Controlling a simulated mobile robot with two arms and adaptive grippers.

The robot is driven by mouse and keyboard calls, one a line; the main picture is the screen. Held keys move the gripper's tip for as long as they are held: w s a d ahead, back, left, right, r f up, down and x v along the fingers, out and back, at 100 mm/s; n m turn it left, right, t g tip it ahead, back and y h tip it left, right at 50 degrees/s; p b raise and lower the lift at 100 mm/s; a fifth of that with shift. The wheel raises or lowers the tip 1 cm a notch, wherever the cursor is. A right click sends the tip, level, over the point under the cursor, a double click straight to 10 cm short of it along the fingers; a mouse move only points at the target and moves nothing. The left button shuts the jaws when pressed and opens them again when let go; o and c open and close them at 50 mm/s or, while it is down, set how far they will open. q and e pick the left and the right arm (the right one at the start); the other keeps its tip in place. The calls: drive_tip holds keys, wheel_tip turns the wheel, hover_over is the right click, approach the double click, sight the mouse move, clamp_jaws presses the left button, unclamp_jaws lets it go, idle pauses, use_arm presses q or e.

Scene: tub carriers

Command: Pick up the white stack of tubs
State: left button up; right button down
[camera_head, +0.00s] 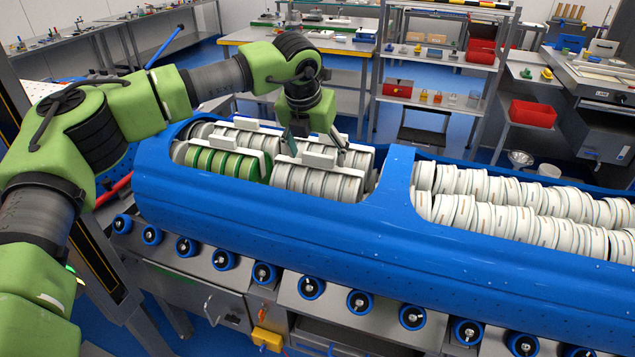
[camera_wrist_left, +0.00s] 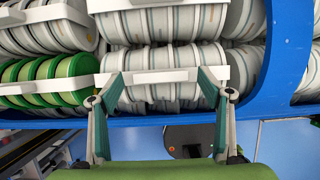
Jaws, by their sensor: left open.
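A stack of white tubs (camera_head: 320,182) lies in the front right of the left compartment of the long blue carrier (camera_head: 270,225). A white bar (camera_head: 307,160) runs along its top. My left gripper (camera_head: 314,138) is above this stack, pointing down, with its fingers apart. In the left wrist view the fingers (camera_wrist_left: 160,84) appear on either side of the white stack (camera_wrist_left: 160,93) and its white bar (camera_wrist_left: 150,77). I cannot tell whether they touch it. Nothing is held. My right gripper is out of view.
A green tub stack (camera_head: 224,163) lies just left of the white one. More white stacks (camera_wrist_left: 175,24) lie behind. The right compartment holds many loose white tubs (camera_head: 510,210). A blue divider (camera_head: 399,185) stands close to the right. A row of blue rollers (camera_head: 311,286) runs along the front.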

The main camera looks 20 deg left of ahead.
use_arm(q)
clamp_jaws()
drive_tip(key=shift+w+r, duration=0.1)
drive_tip(key=shift+r, duration=0.2)
